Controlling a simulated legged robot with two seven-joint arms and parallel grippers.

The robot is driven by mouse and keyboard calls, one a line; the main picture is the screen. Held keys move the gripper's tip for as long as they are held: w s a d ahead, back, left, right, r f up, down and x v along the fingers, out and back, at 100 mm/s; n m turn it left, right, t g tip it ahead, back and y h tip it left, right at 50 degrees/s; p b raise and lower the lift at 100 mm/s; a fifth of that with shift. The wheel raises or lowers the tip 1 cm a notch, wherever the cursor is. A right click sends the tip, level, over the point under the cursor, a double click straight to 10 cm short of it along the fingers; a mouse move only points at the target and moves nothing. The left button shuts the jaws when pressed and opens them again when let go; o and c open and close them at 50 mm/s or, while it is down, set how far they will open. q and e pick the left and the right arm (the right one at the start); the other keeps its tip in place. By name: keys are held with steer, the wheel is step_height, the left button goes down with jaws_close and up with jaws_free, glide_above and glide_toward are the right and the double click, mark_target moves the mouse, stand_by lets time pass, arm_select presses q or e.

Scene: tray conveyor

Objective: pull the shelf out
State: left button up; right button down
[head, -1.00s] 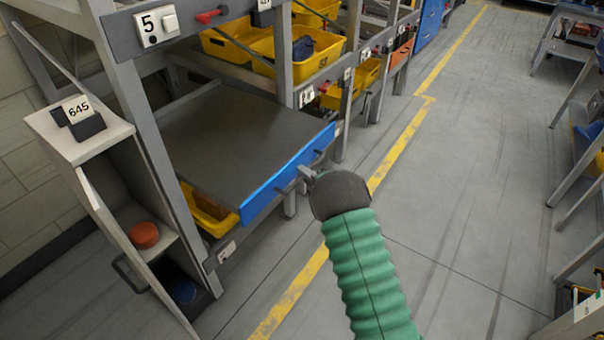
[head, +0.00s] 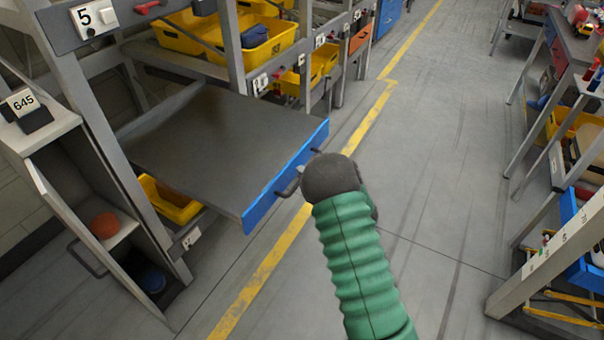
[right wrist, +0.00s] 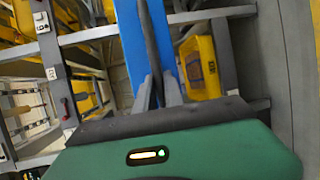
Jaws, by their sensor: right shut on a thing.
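The shelf is a flat dark grey board (head: 205,135) with a blue front edge (head: 290,172). It sticks out of the rack at the left of the head view, towards the yellow floor line. My right gripper (head: 299,181) is at the dark bar handle on the blue front, shut on it; my wrist partly hides the fingers. In the right wrist view my two fingers (right wrist: 158,92) sit either side of the dark handle (right wrist: 150,45), with the blue front (right wrist: 132,45) behind. My left gripper is not in view.
An open cabinet (head: 60,135) marked 645 stands left of the shelf. Yellow bins (head: 257,45) sit in the rack behind, and another yellow bin (head: 172,200) is below the shelf. A workbench (head: 574,50) stands at the right. The grey aisle floor (head: 440,150) between is clear.

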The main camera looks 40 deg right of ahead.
steer(key=shift+s+a+f, duration=0.1)
steer(key=shift+f, duration=0.2)
steer(key=c, duration=1.5)
jaws_free()
steer(key=shift+o, duration=0.2)
steer(key=shift+r, duration=0.15)
steer(key=s+r+p, duration=0.2)
steer(key=s+r, duration=0.1)
steer(key=s, duration=1.3)
steer(key=shift+s+p, duration=0.15)
steer(key=shift+p, duration=0.2)
